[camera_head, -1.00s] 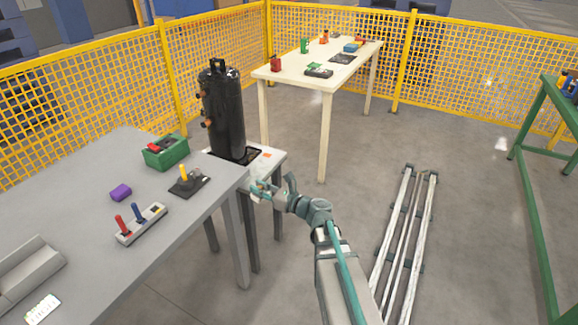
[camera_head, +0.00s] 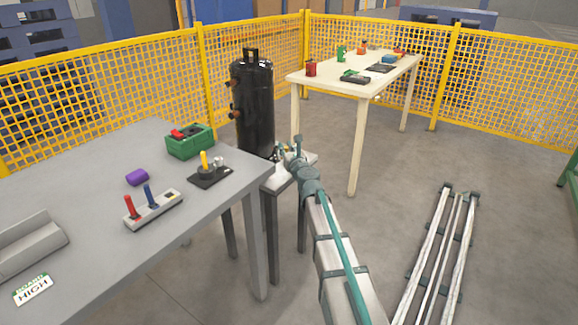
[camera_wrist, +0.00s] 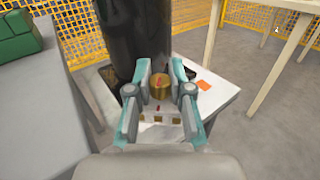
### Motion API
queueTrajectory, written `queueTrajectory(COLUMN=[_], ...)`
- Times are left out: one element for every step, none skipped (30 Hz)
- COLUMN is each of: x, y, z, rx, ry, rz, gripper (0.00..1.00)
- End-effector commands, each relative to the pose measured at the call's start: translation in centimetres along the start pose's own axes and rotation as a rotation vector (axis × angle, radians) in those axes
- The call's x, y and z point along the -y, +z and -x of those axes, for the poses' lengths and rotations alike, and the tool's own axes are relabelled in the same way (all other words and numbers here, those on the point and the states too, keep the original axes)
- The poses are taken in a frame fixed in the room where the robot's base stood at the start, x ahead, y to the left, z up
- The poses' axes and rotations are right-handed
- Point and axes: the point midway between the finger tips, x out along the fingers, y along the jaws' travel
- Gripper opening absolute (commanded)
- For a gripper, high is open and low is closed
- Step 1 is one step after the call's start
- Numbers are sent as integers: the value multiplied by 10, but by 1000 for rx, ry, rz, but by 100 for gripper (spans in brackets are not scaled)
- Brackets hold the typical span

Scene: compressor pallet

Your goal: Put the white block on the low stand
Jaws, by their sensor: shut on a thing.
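My gripper (camera_wrist: 160,80) is shut on a small piece with a round brass-coloured top and a white body with tan squares. I take this to be the white block (camera_wrist: 150,119); its lower part is hard to make out between the fingers. In the head view my gripper (camera_head: 287,152) is beside the black cylinder, and the block is too small to tell. The low stand (camera_wrist: 222,97) has a white top with an orange patch, and my gripper is over it. I cannot tell whether the block touches the top.
The tall black compressor (camera_head: 251,105) stands close ahead of my gripper. A grey table (camera_head: 90,215) at left holds a green box (camera_head: 190,145), a joystick and a lever panel. A cream table (camera_head: 345,82) stands behind, before yellow fencing. Rails lie on the floor at right.

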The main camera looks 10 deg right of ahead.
Motion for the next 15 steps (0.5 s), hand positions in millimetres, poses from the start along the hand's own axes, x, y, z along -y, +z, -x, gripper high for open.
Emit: queueTrajectory(x=[6, 9, 13, 16, 19, 23, 25, 28, 31, 32, 34, 36, 37, 38, 40], y=[-9, -12, -16, -19, -22, -26, -29, -32, -41, -48, -53, -59, -63, -66, -70], z=[-16, -23, -31, -37, -43, -51, -58, -64, -68, -72, -75, -80, -83, -86, -89], rx=[0, 0, 0, 0, 0, 0, 0, 0, -1, -1, -1, -2, -1, -1, -1], ry=[0, 0, 0, 0, -1, -1, -1, -1, 0, 0, 0, 0, 1, 1, 1], rz=[0, 1, 0, 0, 0, 1, 0, 0, 0, 0, 0, 0, 0, 0, 0], gripper=[0, 0, 0, 0, 0, 0, 0, 0, 0, 0, 0, 0, 0, 0, 0])
